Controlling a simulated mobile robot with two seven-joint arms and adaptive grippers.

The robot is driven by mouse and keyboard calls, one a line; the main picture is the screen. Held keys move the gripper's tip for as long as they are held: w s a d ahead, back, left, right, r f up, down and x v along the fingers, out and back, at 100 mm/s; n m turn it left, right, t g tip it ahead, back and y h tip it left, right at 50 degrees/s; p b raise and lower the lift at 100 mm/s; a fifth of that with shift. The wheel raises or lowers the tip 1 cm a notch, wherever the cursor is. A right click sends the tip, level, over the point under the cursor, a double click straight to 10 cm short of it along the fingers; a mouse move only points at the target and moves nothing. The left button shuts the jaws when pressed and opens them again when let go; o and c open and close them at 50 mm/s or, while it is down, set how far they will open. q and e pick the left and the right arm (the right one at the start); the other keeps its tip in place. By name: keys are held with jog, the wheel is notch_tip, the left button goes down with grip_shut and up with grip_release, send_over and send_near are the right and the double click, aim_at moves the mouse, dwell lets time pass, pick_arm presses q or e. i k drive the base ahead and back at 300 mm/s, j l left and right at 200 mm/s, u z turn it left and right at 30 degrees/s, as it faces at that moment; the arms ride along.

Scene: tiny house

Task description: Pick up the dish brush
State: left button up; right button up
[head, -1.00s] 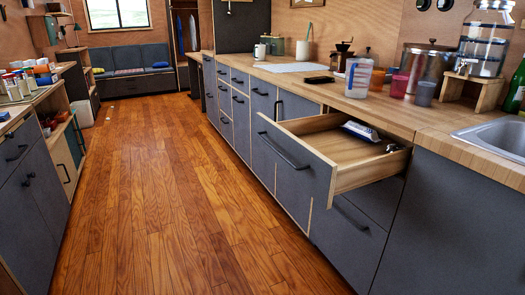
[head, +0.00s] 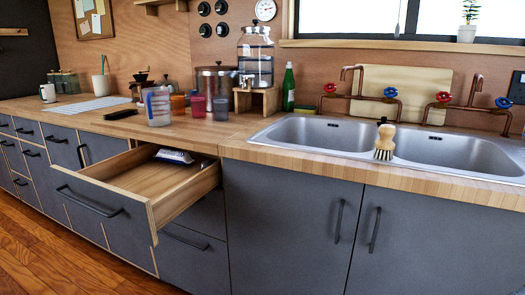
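The dish brush (head: 385,139) stands at the double sink, at the divider between the two basins. It has a light wooden body, pale bristles pointing down and a dark knob on top. Whether it rests on the divider or on the front rim, I cannot tell. Neither of my grippers is in the head view.
An open drawer (head: 105,212) juts out at the left, with a packet (head: 176,156) inside. A green bottle (head: 288,87) stands behind the left basin (head: 318,134). Copper taps (head: 391,92) rise behind the sink. Cups and a measuring jug (head: 158,106) stand on the counter left of it.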

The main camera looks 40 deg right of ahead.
aim_at(385, 147)
jog(key=z, duration=1.85)
jog(key=i+l+z, duration=0.75)
jog(key=i+l, duration=0.2)
